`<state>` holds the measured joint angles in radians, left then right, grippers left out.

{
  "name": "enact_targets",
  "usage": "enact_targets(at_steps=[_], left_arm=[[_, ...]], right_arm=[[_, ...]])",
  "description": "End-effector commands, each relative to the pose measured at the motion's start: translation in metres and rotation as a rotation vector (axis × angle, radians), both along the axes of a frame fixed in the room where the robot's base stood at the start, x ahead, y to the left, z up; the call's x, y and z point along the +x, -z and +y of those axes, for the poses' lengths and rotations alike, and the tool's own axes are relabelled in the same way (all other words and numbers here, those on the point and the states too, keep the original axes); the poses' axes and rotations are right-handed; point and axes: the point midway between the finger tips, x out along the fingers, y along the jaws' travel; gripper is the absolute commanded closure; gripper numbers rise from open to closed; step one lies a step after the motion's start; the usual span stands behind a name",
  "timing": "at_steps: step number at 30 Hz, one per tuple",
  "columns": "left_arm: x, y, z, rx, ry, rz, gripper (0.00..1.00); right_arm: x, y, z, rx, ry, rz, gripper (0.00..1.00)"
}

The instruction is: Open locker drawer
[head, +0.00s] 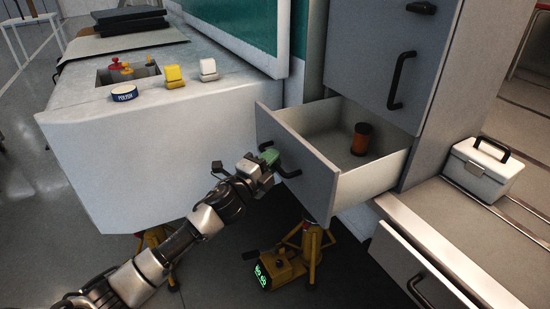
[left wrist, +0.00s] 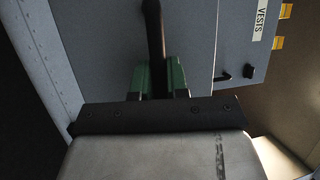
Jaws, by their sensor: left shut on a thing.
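The locker drawer (head: 297,163) is pulled out, with its grey front toward me. Inside it stands a small dark cylinder (head: 361,139) with orange-brown parts. My left gripper (head: 271,158) is at the drawer's black handle (head: 286,172). In the left wrist view its green fingers (left wrist: 158,80) are shut on the black handle bar (left wrist: 155,45), one finger on each side. The gripper covers part of the handle in the head view. My right gripper is in neither view.
A grey locker door with a black handle (head: 401,80) is above the drawer. A white counter (head: 150,150) at left carries a round tin (head: 124,92) and yellow and white items. A white case (head: 484,168) sits at right. A yellow stand (head: 311,248) is below the drawer.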

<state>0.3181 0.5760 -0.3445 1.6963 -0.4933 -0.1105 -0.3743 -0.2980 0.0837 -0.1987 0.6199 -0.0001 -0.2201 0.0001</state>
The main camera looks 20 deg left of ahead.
Motion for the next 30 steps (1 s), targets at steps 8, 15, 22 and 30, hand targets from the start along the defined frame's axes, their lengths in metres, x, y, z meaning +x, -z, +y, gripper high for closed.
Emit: enact_targets(at_steps=[8, 15, 22, 30], left_arm=[[0.0, 0.001, 0.0, 0.0, 0.0, 0.002, 0.84], [0.0, 0.001, 0.0, 0.0, 0.0, 0.001, 0.61], [-0.002, 0.002, 0.001, 0.0, 0.0, 0.001, 0.61], [-0.042, 0.013, 0.011, 0.001, -0.001, 0.004, 0.61]], right_arm=[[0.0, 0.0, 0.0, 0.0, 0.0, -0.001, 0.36], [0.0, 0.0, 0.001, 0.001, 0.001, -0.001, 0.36], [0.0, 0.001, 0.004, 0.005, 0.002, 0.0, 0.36], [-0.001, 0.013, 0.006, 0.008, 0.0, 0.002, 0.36]])
